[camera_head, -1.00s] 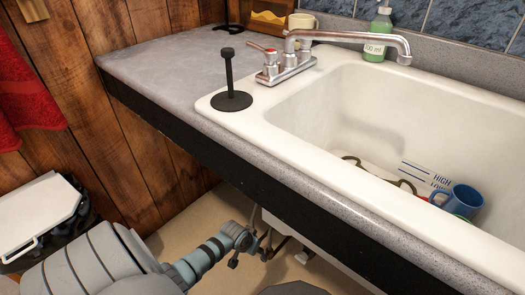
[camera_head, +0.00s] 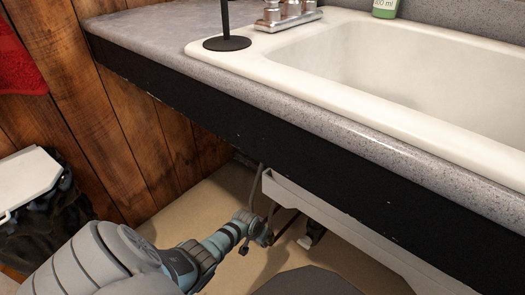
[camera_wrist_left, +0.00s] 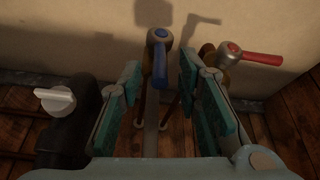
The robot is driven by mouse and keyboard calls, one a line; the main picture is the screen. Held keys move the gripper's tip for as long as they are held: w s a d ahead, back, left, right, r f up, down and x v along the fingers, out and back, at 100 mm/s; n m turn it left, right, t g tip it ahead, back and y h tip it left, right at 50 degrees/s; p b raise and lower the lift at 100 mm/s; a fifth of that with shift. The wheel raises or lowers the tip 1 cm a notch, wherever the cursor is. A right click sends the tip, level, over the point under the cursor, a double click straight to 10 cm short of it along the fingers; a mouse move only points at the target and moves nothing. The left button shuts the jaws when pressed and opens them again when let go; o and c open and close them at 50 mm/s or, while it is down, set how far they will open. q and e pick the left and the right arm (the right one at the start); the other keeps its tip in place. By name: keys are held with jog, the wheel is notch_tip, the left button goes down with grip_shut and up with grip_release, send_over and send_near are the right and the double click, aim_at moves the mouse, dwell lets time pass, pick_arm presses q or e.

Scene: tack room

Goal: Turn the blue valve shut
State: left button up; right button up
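The blue valve (camera_wrist_left: 160,38) is near the wall in the left wrist view. Its blue lever (camera_wrist_left: 160,66) points from the valve body toward my gripper. My left gripper (camera_wrist_left: 158,78) is open, with one teal-padded finger on each side of the lever. Gaps show on both sides, so the fingers do not appear to touch it. In the head view my left gripper (camera_head: 259,231) reaches under the counter, and the blue valve cannot be made out there. My right gripper is not in view.
A red-handled valve (camera_wrist_left: 250,57) stands just right of the open fingers. A white knob (camera_wrist_left: 55,100) on a dark pipe is at the left. The counter's black front edge (camera_head: 230,125) and the white sink (camera_head: 300,75) overhang my left arm. A bin (camera_head: 40,200) stands at far left.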

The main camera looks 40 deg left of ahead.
pick_arm(q)
jog(key=shift+w+f, duration=0.1)
jog(key=shift+f, duration=0.05)
grip_shut()
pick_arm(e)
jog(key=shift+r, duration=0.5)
